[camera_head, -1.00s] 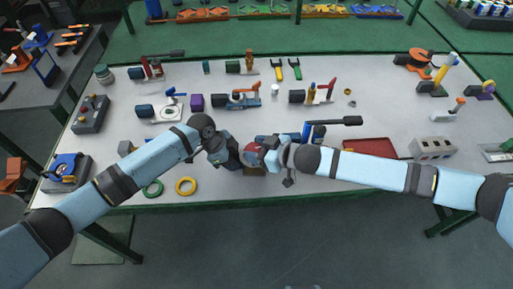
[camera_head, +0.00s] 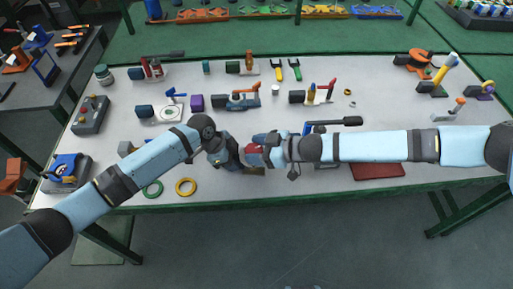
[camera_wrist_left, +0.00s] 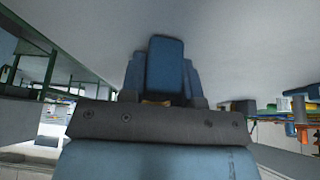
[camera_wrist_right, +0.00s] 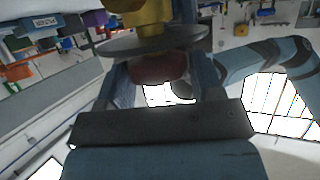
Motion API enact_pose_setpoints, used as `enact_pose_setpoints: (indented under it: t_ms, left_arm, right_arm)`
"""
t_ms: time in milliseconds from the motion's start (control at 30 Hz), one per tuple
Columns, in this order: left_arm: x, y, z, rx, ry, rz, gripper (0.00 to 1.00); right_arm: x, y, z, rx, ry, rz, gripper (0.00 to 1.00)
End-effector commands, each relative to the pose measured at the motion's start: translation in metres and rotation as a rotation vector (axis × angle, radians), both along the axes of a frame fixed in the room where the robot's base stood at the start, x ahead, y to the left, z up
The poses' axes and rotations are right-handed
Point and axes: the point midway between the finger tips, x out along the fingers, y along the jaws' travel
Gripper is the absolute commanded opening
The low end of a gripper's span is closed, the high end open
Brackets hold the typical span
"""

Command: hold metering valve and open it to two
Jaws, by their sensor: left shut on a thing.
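The metering valve shows in the right wrist view as a yellow brass body (camera_wrist_right: 150,22) with a grey disc (camera_wrist_right: 152,44) and a dark red knob (camera_wrist_right: 158,68). My right gripper (camera_wrist_right: 160,80) is open, with one finger on each side of the knob; whether they touch it cannot be told. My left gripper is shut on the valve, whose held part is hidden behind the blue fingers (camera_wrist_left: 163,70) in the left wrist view.
The grey table (camera_head: 225,130) holds several fittings and tools behind my arms. A green ring (camera_head: 153,188) and a yellow ring (camera_head: 186,187) lie at the front left. A red tray (camera_head: 378,170) lies beneath my right arm. The front floor is clear.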

Motion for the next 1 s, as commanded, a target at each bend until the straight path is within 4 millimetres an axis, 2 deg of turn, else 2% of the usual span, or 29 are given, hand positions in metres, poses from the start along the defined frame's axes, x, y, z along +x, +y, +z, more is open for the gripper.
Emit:
enact_pose_setpoints:
  t_ms: [33,67,100,367,467,800,1000]
  left_arm:
    - [0.000,0.000,0.000,-0.001,0.000,0.000,0.00]
    - [0.000,0.000,0.000,-0.001,0.000,0.000,0.00]
    - [0.000,0.000,0.000,-0.001,0.000,-0.001,0.00]
    - [0.000,0.000,0.000,0.000,0.000,-0.001,0.00]
    - [0.000,0.000,0.000,0.000,0.000,-0.001,0.00]
    - [0.000,0.000,0.000,0.000,0.000,0.000,0.00]
    - [0.000,0.000,0.000,0.000,0.000,0.000,0.00]
  right_arm:
    - [0.000,0.000,0.000,0.000,0.000,0.001,0.73]
    - [0.000,0.000,0.000,0.000,0.000,0.000,0.80]
    - [0.000,0.000,0.000,0.000,0.000,0.000,0.80]
    - [0.000,-0.002,0.000,-0.002,-0.001,-0.001,0.80]
    - [-0.002,-0.008,0.003,-0.002,-0.002,-0.002,0.80]
    - [-0.024,-0.067,0.029,-0.004,-0.001,-0.003,0.80]
    - [-0.035,-0.094,0.041,-0.003,-0.002,-0.001,0.80]
